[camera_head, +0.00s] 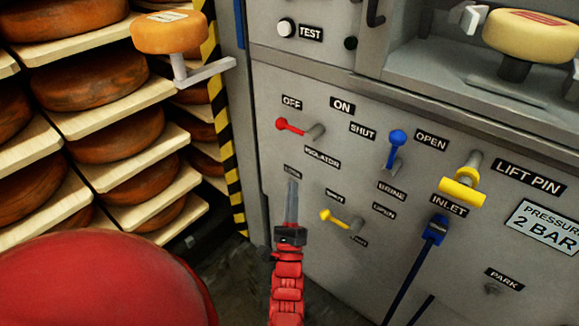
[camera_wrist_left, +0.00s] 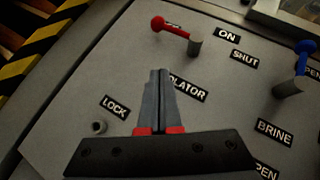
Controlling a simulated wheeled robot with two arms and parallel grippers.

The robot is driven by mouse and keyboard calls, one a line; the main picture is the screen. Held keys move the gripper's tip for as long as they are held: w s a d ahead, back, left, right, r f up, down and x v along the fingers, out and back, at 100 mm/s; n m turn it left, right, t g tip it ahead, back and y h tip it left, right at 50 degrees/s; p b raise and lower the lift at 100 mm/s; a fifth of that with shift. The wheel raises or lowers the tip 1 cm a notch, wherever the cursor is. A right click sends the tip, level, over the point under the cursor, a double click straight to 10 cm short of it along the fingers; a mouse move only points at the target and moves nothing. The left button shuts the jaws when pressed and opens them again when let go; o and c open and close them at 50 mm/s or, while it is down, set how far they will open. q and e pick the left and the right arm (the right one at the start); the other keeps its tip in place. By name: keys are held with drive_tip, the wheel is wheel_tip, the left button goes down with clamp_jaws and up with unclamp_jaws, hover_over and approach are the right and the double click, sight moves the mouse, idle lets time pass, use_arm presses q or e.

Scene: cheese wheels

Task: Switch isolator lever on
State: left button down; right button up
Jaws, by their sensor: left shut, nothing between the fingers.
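The isolator lever (camera_head: 291,126) has a red knob and arm on a grey pivot on the machine's panel. Its red end points left, toward the OFF label (camera_head: 292,102), away from the ON label (camera_head: 342,106). It also shows in the left wrist view (camera_wrist_left: 172,29), above and beyond the fingertips. My left gripper (camera_head: 292,184) is shut and empty, below the lever and apart from it. In the left wrist view its fingertips (camera_wrist_left: 159,73) cover part of the ISOLATOR label (camera_wrist_left: 188,87). My right gripper is not in view.
A blue lever (camera_head: 397,138) and a yellow lever (camera_head: 336,217) sit to the right on the panel (camera_head: 300,80). A yellow lift pin (camera_head: 462,190) and blue inlet plug (camera_head: 436,228) are farther right. Shelves of cheese wheels (camera_head: 90,80) stand left.

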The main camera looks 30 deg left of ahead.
use_arm(q)
drive_tip(key=s+a+r+b+x, duration=0.1)
drive_tip(key=s+x, duration=0.1)
drive_tip(key=x, duration=1)
drive_tip(key=shift+r+b, duration=0.25)
drive_tip(key=shift+b, duration=0.05)
drive_tip(key=shift+a+m+t+h+b, duration=0.15)
drive_tip(key=shift+m+t+h+b, duration=0.35)
drive_tip(key=shift+m+b, duration=0.15)
